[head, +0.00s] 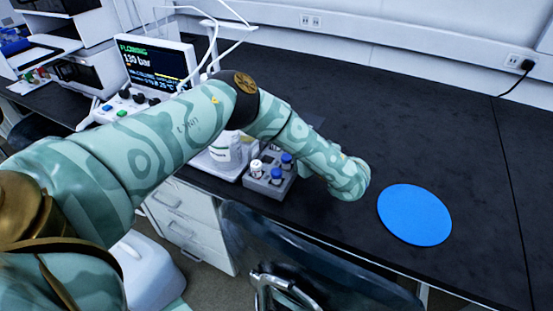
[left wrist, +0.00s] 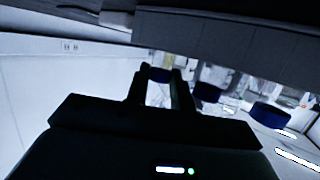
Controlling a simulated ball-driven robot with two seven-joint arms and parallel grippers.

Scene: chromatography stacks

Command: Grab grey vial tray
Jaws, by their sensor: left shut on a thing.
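The grey vial tray (head: 262,188) stands on the dark bench near its front edge. It holds a white-capped vial (head: 257,167) and blue-capped vials (head: 277,175). My left arm arches over from the left and its wrist end is just right of the tray; the fingers are hidden behind the arm there. In the left wrist view, my left gripper (left wrist: 160,84) has its two fingers close together, with dark blue caps (left wrist: 208,92) just beyond them. It is shut on the tray, though the contact itself is too dark to see. My right gripper is not in view.
A flat blue disc (head: 414,215) lies on the bench right of my wrist. An instrument with a lit screen (head: 157,64) and a white container (head: 226,150) stand left and behind the tray. A dark chair (head: 300,255) is in front. The bench behind the disc is clear.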

